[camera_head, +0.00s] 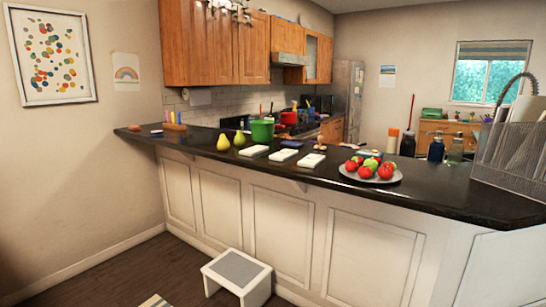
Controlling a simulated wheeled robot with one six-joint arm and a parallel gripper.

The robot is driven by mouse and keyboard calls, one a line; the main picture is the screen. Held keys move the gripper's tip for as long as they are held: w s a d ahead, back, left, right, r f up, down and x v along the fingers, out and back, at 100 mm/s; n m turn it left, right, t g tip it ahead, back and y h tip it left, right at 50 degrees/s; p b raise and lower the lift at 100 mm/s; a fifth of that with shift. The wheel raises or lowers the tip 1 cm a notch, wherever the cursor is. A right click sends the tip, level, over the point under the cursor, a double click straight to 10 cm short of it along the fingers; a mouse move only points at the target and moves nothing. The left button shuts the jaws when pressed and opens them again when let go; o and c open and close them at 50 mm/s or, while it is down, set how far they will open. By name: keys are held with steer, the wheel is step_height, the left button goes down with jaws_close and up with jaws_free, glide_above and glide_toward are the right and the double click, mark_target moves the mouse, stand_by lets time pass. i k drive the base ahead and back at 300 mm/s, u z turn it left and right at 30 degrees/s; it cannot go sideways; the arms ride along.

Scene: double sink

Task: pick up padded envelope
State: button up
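I cannot pick out a padded envelope with certainty in the head view. My gripper is not in view.
A white step stool (237,275) stands on the floor before the panelled counter front.

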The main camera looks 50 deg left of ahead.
mark_target(282, 155)
steer(key=u, duration=2.1)
steer(key=k, duration=0.6)
steer(key=u, duration=0.95)
steer(key=i, duration=1.55)
steer(key=u, duration=0.25)
steer(key=i, duration=1.9)
steer(key=z, duration=0.55)
steer(key=i, duration=1.05)
steer(key=z, duration=1.65)
steer(key=i, duration=1)
steer(key=z, duration=0.8)
